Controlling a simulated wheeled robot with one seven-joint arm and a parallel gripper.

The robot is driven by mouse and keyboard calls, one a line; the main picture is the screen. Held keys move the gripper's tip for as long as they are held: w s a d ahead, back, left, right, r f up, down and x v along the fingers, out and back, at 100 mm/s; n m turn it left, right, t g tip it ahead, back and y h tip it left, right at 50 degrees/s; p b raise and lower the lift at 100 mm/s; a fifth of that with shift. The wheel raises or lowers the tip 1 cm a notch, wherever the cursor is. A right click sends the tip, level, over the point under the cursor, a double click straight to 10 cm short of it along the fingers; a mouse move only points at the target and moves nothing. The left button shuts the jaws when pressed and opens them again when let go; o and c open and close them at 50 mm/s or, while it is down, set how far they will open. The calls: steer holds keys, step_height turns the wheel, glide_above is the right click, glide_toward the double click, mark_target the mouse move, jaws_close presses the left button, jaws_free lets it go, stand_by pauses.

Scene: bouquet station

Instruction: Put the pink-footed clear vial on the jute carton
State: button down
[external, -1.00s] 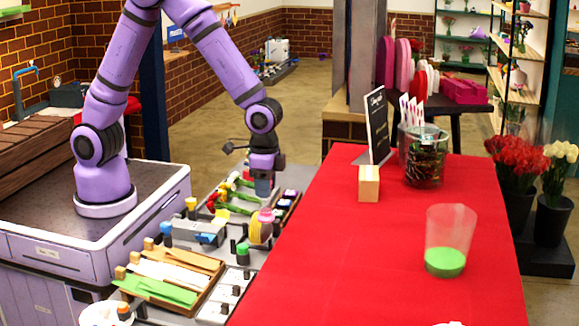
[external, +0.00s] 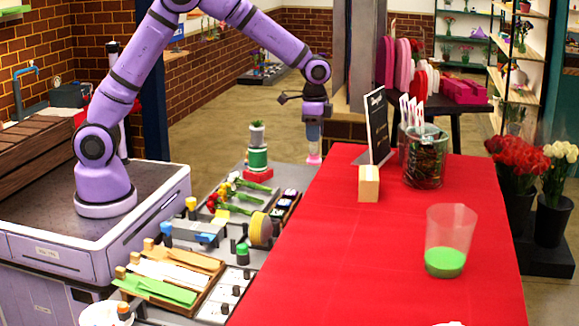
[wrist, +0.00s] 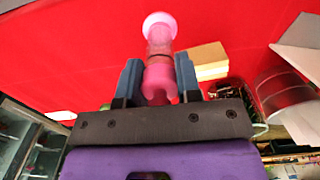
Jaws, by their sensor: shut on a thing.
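My gripper (external: 313,138) is shut on the pink-footed clear vial (external: 314,158) and holds it, foot down, by the table's far left corner. In the wrist view the vial (wrist: 160,48) sits between the two blue-grey fingers of my gripper (wrist: 158,80), its pink foot outward over red cloth. The jute carton, a small tan block (external: 369,186), stands on the red table in front of a black sign. It also shows in the wrist view (wrist: 208,58), right of the vial and apart from it. Its top looks bare.
The red table (external: 370,270) has much free room. A clear cup with a green bottom (external: 445,262) stands at its right. A black sign (external: 377,125) and a glass jar (external: 425,165) stand close to the carton. A cluttered workbench (external: 215,215) lies at the left.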

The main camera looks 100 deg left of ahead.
steer(key=shift+w+a+f, duration=0.7)
steer(key=shift+w+a, duration=0.55)
steer(key=shift+w, duration=1.3)
steer(key=shift+w+a+f, duration=0.65)
steer(key=shift+w+a, duration=0.55)
steer(key=shift+w, duration=1.3)
steer(key=shift+w+a+f, duration=0.7)
steer(key=shift+w+a, duration=0.55)
steer(key=shift+w, duration=1.3)
steer(key=shift+f, duration=0.1)
steer(key=c, duration=0.8)
jaws_free()
steer(key=shift+f, duration=0.1)
step_height(320, 180, up, 12)
steer(key=shift+r, duration=0.2)
